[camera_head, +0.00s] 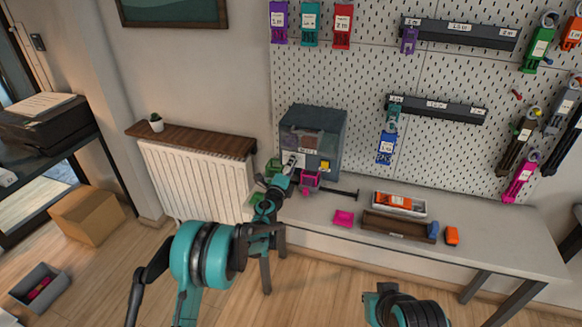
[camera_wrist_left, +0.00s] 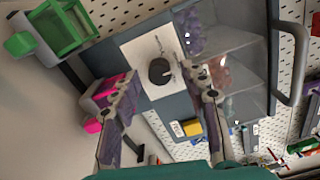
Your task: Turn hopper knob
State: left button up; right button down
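The hopper (camera_head: 325,120) is a grey box with a clear window, standing at the left end of the bench against the pegboard. In the left wrist view its black round knob (camera_wrist_left: 160,72) sits on a white plate (camera_wrist_left: 140,50). My left gripper (camera_head: 290,162) is at the hopper's front and hides the knob in the head view. In the left wrist view the gripper (camera_wrist_left: 162,82) is open, with one fingertip on each side of the knob. I cannot tell whether the fingers touch it. Only part of my right arm shows, at the bottom right; its gripper is out of view.
A green bin (camera_wrist_left: 65,28) and a pink part (camera_wrist_left: 108,90) are beside the hopper. A radiator (camera_head: 195,180) stands left.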

pick_arm(q)
jog(key=v, duration=1.2)
jog(key=s+a+r+n+y, duration=0.4)
jog(key=a+r+n+y, duration=0.2)
jog(key=a+r+n, duration=0.35)
jog(key=s+a+r+n+g+y, duration=0.2)
jog(key=s+a+n+g+y, duration=0.1)
jog(key=s+a+n, duration=0.5)
jog(key=s+d+f+n+g+h, duration=0.1)
jog(key=s+f+n+g, duration=0.2)
jog(key=s, duration=1)
jog(key=s+d+f+n+g+h, duration=0.2)
jog(key=s+f, duration=0.5)
jog(key=s, duration=0.7)
jog(key=shift+d+n+g, duration=0.15)
jog(key=shift+n+g, duration=0.5)
jog(key=shift+g, duration=0.45)
